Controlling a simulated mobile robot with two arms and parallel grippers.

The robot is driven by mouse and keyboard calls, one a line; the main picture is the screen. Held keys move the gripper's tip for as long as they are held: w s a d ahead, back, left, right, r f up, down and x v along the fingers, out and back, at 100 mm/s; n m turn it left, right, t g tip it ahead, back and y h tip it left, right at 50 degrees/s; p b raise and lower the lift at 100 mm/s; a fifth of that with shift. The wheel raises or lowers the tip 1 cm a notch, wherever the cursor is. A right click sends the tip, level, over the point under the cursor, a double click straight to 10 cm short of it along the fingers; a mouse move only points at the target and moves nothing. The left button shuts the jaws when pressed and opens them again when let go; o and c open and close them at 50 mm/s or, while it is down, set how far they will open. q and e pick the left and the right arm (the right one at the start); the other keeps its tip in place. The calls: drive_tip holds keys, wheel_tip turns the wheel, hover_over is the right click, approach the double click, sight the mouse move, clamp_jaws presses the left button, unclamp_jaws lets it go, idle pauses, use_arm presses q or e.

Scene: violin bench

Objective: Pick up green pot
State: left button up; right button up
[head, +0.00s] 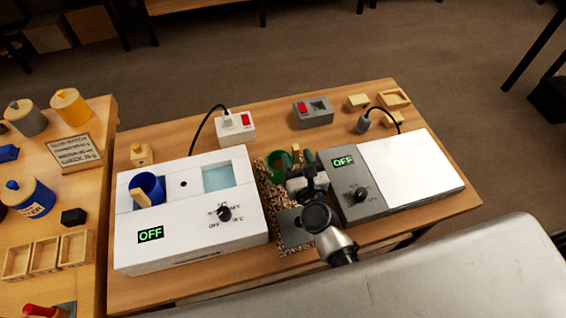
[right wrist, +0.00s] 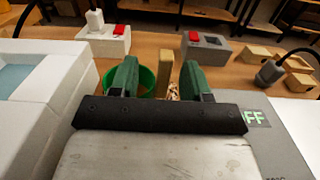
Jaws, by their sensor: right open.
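The green pot (head: 274,162) stands on a speckled brown mat between the white and grey devices, partly hidden by my right gripper (head: 298,160). In the right wrist view the pot (right wrist: 147,78) shows behind and between the green fingers of my right gripper (right wrist: 161,75). The gripper is open. A wooden piece, which looks like the pot's handle (right wrist: 165,72), stands upright between the fingers, with a visible gap to the right finger. Whether the left finger touches the pot is not clear. My left gripper is not in view.
A white device (head: 190,245) with a blue pot (head: 150,184) in it stands at left, reading OFF. A grey device (head: 350,205) with a white top, also OFF, stands close at right. Switch boxes (head: 236,129) (head: 313,114) and small wooden blocks (head: 358,102) lie behind.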

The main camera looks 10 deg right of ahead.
sight(294, 145)
drive_tip(key=w, duration=0.1)
drive_tip(key=w+p, duration=0.1)
drive_tip(key=w, duration=0.2)
drive_tip(key=shift+w+d+r, duration=0.25)
drive_tip(key=shift+d, duration=0.05)
drive_tip(key=shift+w+f, duration=0.1)
drive_tip(key=shift+w, duration=0.3)
drive_tip(key=shift+c, duration=1.4)
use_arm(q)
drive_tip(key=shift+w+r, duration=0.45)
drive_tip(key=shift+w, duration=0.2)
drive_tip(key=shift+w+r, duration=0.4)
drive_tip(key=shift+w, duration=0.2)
use_arm(e)
clamp_jaws()
